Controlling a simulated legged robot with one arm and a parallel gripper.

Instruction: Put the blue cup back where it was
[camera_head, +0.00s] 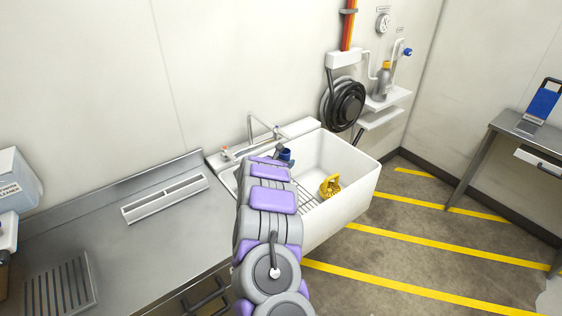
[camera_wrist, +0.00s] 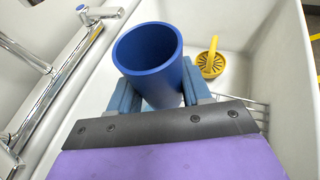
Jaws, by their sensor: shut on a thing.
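The blue cup (camera_wrist: 150,62) is between the two fingers of my gripper (camera_wrist: 157,98) in the wrist view. The gripper is shut on it, and the cup's open mouth faces the camera. In the head view a small part of the blue cup (camera_head: 286,154) shows past the end of my arm, over the left part of the white sink (camera_head: 352,184). My arm hides most of the gripper there. I cannot tell whether the cup touches the sink.
A yellow strainer-like object (camera_head: 330,186) lies in the sink, right of the cup. A metal faucet (camera_head: 262,128) stands at the sink's back left. A steel counter (camera_head: 150,240) with a slotted vent (camera_head: 165,198) extends left. Striped floor (camera_head: 400,245) lies open to the right.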

